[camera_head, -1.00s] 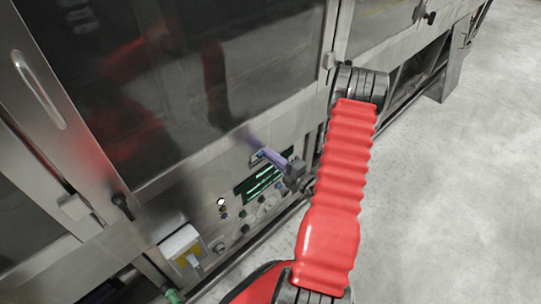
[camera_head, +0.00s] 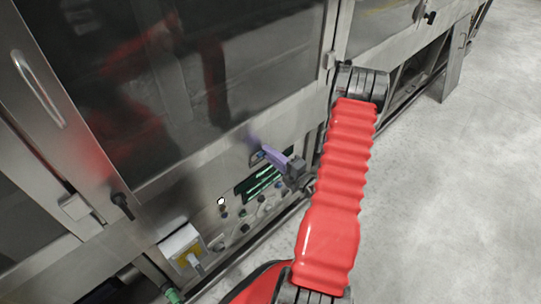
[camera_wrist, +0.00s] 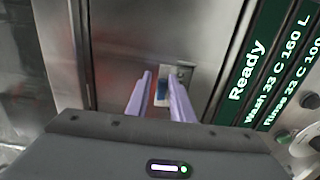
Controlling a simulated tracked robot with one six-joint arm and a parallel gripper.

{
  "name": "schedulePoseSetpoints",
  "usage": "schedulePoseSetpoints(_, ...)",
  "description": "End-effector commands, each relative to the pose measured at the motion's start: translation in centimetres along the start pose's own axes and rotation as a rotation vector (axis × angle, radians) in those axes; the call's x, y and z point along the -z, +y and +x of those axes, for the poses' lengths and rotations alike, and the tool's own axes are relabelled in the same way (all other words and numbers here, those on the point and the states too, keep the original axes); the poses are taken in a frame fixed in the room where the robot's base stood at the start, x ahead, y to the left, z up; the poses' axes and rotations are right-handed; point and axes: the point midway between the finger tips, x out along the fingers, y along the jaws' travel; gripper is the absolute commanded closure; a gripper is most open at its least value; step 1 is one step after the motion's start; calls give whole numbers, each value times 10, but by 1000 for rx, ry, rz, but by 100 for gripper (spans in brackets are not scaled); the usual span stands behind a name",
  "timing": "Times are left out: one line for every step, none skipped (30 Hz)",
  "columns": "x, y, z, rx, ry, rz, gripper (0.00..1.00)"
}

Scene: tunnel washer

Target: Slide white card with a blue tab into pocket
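The white card with a blue tab (camera_wrist: 162,90) shows between my two purple fingers in the wrist view, close to the steel panel. Its blue tab faces me and a little white shows above it. My gripper (camera_wrist: 161,76) is open, with a finger on each side of the tab and a gap visible at least on the left. The pocket (camera_wrist: 186,74) is a small metal holder at the card; how deep the card sits in it is hidden. In the head view my gripper (camera_head: 264,153) is at the panel, beside the blue tab (camera_head: 258,155).
A green-lit display (camera_wrist: 262,62) reading "Ready" is right of my gripper, with knobs and buttons (camera_head: 241,212) below it. A large glass door (camera_head: 190,80) is above. Open floor lies at the right.

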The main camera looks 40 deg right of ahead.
Motion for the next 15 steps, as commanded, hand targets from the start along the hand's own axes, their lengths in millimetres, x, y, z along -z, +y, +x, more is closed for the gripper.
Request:
schedulePoseSetpoints(0,-4,0,11,-2,3,67)
schedulePoseSetpoints(0,-4,-1,12,-2,3,67)
schedulePoseSetpoints(0,-5,-1,12,-2,3,67)
schedulePoseSetpoints(0,-5,-1,13,-3,3,67)
schedulePoseSetpoints(0,-5,-1,13,-3,3,67)
schedulePoseSetpoints(0,-5,-1,14,-3,4,67)
schedulePoseSetpoints(0,-5,-1,14,-3,4,67)
schedulePoseSetpoints(0,-6,-1,14,-3,4,67)
schedulePoseSetpoints(0,-6,-1,15,-3,4,67)
schedulePoseSetpoints(0,-6,-1,15,-3,4,67)
schedulePoseSetpoints(0,-6,-2,15,-4,5,67)
schedulePoseSetpoints(0,-6,-3,15,-4,5,67)
schedulePoseSetpoints(0,-6,-4,15,-5,5,67)
schedulePoseSetpoints(0,-6,-6,15,-5,6,67)
schedulePoseSetpoints(0,-6,-8,16,-6,6,67)
